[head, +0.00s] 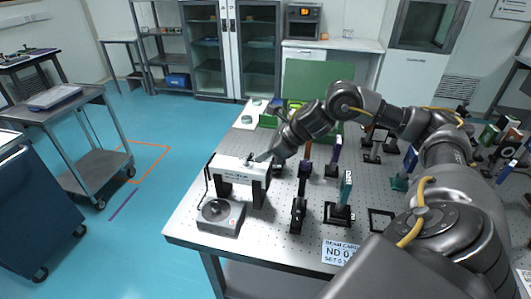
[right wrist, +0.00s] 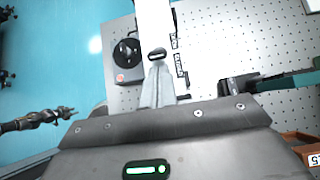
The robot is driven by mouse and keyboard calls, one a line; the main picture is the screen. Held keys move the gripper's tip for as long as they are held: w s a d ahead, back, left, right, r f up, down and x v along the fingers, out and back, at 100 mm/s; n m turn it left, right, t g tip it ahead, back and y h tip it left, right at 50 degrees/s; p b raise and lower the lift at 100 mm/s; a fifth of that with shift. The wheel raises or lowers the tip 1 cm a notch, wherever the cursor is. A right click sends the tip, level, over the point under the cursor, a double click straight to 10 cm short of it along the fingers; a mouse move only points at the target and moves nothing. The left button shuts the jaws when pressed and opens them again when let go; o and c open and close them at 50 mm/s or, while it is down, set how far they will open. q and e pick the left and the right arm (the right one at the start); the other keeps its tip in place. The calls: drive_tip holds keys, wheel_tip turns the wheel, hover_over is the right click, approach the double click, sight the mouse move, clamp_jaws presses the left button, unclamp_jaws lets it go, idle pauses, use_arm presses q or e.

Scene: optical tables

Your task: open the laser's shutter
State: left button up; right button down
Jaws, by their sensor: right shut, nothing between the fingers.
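The laser is a long white housing (head: 238,167) on dark supports, at the left end of the perforated table in the head view. In the right wrist view its white top (right wrist: 154,20) runs up and down. A small dark shutter piece with a pale centre (right wrist: 157,54) sits on that top. My right gripper (head: 256,158) is at the laser's top, beside the shutter piece. In the right wrist view its grey fingers (right wrist: 157,80) are together and empty, their tips right at the piece. Whether they touch it I cannot tell. My left gripper does not show in the head view.
A grey box with a round black dial (head: 220,214) stands in front of the laser. Several dark optic mounts (head: 299,205) stand right of it. Blue floor is open to the left.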

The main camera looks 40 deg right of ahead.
sight(251, 153)
drive_tip(key=shift+w+a+r, duration=0.2)
drive_tip(key=shift+w+r, duration=0.15)
drive_tip(key=shift+r, duration=0.15)
idle(0.4)
drive_tip(key=shift+w+a+r, duration=0.3)
drive_tip(key=shift+w+r, duration=0.1)
drive_tip(key=shift+w+a+r, duration=0.4)
drive_tip(key=shift+w+a, duration=0.15)
drive_tip(key=shift+w, duration=0.2)
drive_tip(key=shift+d+r, duration=0.1)
drive_tip(key=shift+r+p, duration=0.65)
drive_tip(key=shift+r, duration=0.05)
